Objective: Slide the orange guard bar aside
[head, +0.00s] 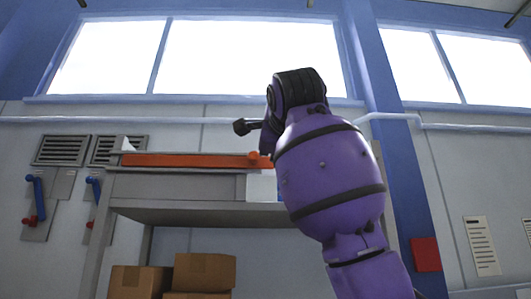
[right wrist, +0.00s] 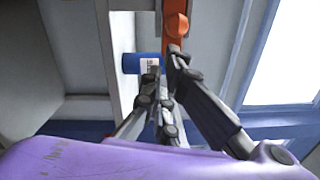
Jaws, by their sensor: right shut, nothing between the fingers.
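The orange guard bar (head: 185,160) lies lengthwise along the top front of a grey bench (head: 180,187). An orange knob (head: 254,155) is at its right end. In the right wrist view the knob (right wrist: 177,25) shows at the top, just beyond the fingertips. My right gripper (right wrist: 163,62) is shut and empty; its dark fingers are close to the knob, and I cannot tell if they touch it. In the head view a dark part of this gripper (head: 242,126) shows above the bar's right end, and my purple arm hides what is behind it. My left gripper is not in view.
A blue cylinder with a white label (right wrist: 142,64) sits beside the fingers. Cardboard boxes (head: 205,271) stand below the bench. Wall levers (head: 37,190) are at the left. A blue pillar (head: 400,150) and a red panel (head: 425,254) are at the right.

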